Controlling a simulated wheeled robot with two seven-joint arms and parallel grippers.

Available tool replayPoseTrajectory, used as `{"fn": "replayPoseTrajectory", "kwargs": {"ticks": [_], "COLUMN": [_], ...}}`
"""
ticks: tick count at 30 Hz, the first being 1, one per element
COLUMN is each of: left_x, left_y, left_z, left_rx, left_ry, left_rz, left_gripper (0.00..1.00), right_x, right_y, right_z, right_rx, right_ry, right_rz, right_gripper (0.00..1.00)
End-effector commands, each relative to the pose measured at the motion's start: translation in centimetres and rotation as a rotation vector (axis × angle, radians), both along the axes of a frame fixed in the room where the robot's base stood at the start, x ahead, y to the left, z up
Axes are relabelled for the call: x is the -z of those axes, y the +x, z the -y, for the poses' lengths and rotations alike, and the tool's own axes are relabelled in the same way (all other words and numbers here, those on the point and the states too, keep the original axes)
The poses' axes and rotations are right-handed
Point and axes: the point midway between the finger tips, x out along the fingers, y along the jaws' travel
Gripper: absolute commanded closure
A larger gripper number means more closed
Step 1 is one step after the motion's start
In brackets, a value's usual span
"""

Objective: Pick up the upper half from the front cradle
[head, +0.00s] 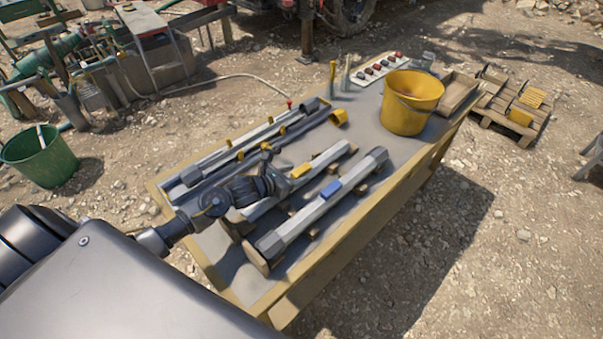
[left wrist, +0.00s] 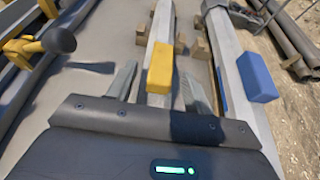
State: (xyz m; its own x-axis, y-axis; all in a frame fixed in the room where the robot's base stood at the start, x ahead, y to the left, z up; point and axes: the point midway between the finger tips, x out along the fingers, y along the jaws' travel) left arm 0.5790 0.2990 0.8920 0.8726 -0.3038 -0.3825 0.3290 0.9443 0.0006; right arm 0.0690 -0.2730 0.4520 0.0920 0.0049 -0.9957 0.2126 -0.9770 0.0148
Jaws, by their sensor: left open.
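Two long pale grey half-tubes lie side by side on wooden cradle blocks on the table. One half (head: 330,161) carries a yellow block (head: 301,170); the other (head: 290,232) carries a blue block (head: 331,189). I cannot tell by marking which is the upper half. My left gripper (head: 287,182) is open over the yellow-block half. In the left wrist view its two fingers (left wrist: 159,88) stand either side of that half, with the yellow block (left wrist: 159,68) just ahead between them. The blue block (left wrist: 257,77) is beyond the right finger. My right gripper is not in view.
Dark rods with yellow clips (head: 245,146) lie along the table's left side. A yellow bucket (head: 408,112), a wooden tray (head: 458,94) and a rack of small samples (head: 380,68) stand at the far end. A green bucket (head: 40,160) stands on the ground.

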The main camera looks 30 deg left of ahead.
Motion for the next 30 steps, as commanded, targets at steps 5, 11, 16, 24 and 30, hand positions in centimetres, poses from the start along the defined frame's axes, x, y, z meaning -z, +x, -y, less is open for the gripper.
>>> {"fn": "replayPoseTrajectory", "kwargs": {"ticks": [5, 11, 16, 24, 30], "left_x": [0.0, 0.0, 0.0, -0.2, -1.0], "left_y": [0.0, -0.1, -0.1, 0.0, 0.1], "left_z": [0.0, 0.0, 0.0, 0.0, 0.0], "left_rx": [0.0, 0.0, 0.0, 0.0, 0.001], "left_ry": [0.0, 0.0, 0.0, -0.001, 0.001], "left_rz": [0.0, 0.0, 0.0, 0.004, 0.007], "left_gripper": [0.6, 0.86, 1.0, 1.0, 1.0], "right_x": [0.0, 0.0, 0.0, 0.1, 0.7], "right_y": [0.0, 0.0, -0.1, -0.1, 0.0], "right_z": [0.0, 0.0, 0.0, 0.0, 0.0], "right_rx": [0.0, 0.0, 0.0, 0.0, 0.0], "right_ry": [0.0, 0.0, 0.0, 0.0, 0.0], "right_rz": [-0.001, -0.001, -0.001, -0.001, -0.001], "right_gripper": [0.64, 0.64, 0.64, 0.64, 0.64]}}
